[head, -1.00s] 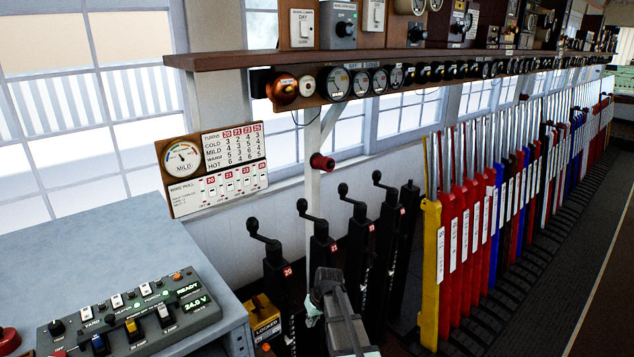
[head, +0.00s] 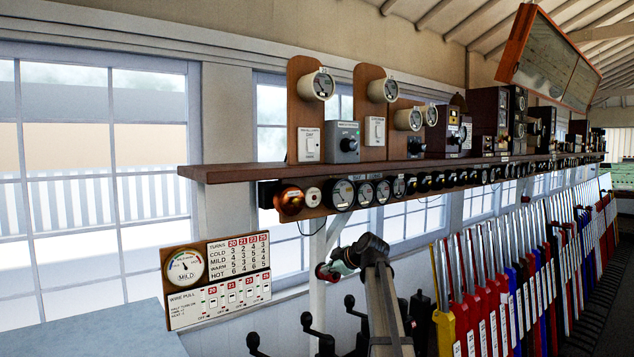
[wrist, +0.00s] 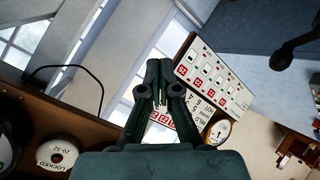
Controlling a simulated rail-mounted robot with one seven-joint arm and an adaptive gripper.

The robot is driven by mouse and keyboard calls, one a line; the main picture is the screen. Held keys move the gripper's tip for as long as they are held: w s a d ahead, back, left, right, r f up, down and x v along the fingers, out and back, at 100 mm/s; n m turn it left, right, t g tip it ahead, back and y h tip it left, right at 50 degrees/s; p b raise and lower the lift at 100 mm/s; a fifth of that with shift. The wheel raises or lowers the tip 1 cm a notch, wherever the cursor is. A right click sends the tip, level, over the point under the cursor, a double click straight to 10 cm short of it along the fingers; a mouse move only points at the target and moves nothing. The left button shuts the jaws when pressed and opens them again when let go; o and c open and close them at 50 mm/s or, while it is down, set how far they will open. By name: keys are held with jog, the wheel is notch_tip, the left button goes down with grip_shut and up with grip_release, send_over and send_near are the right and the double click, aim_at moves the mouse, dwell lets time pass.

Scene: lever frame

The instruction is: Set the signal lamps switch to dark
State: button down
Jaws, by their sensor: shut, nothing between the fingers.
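On the shelf in the head view stand a white switch plate (head: 309,145) with a small label at its top, a grey box with a black knob (head: 343,142) and a second white switch plate (head: 375,131). Their lettering is too small to tell surely which is the signal lamps switch, or how it is set. My gripper (head: 335,268) is below the shelf by the white post, apart from all three and lower than them. In the wrist view its fingers (wrist: 158,80) are together and empty. The switch plates are not seen in the wrist view.
The wooden shelf (head: 230,173) overhangs, with a copper bell (head: 289,200) and round dials under it. A card board with a gauge (head: 217,280) is at the left. Coloured levers (head: 500,300) fill the right.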

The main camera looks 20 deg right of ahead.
aim_at(312, 151)
jog(key=s+d+r+n+t, duration=0.1)
jog(key=r+n, duration=0.2)
jog(key=r, duration=1)
jog(key=s+d+r+n+t, duration=0.1)
jog(key=s+r+n+t, duration=0.1)
jog(key=r, duration=1.1)
jog(key=s+d+r+n+t+y, duration=0.1)
jog(key=r+n, duration=0.3)
jog(key=r, duration=0.9)
jog(key=shift+s+d+r+t+b, duration=0.15)
jog(key=shift+s+r+t+b, duration=0.15)
jog(key=shift+s+t, duration=0.25)
jog(key=p+x, duration=0.5)
jog(key=x, duration=0.8)
jog(key=shift+p, duration=0.4)
jog(key=shift+w+f, duration=0.25)
jog(key=shift+w, duration=0.2)
jog(key=shift+a+f, duration=0.1)
jog(key=shift+a, duration=0.1)
